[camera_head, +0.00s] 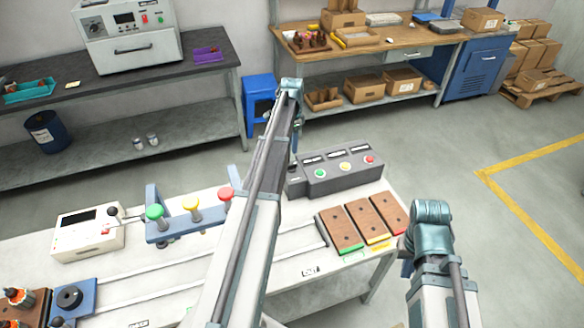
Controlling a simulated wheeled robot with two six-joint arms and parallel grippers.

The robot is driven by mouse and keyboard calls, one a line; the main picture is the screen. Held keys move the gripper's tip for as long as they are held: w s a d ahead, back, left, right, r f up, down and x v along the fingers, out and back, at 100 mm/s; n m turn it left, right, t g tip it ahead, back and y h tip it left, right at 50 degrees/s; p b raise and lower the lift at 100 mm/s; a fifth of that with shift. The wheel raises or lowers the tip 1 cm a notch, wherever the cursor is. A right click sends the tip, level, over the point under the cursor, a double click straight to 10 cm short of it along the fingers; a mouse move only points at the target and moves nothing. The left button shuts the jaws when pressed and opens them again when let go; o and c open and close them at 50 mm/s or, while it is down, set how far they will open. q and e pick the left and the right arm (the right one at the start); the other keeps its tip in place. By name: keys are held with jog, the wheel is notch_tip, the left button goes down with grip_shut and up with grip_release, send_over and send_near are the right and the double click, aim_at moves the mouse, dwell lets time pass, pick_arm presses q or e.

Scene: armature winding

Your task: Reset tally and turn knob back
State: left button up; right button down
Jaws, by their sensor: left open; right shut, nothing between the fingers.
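A white box with a dark display (76,219) sits on the near bench at the left, with a black ball lever at its right side. A black round knob (69,297) sits on a blue block at the bench's lower left. My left arm rises across the middle of the view and bends at the top; it hides part of the bench, and its gripper cannot be made out behind it. My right arm shows at the lower right, over the bench's right end and the floor; its gripper is hidden. I see neither gripper touching the box or the knob.
A grey control box (335,177) has green, yellow and red buttons. Brown blocks (376,217) stand at the bench's right. Orange-topped parts (18,297) sit lower left. Back benches stand beyond open floor.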

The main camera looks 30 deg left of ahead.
aim_at(292, 164)
pick_arm(q)
notch_tip(292, 164, down, 10)
jog(key=b, duration=0.9)
jog(key=shift+f, duration=0.1)
grip_shut()
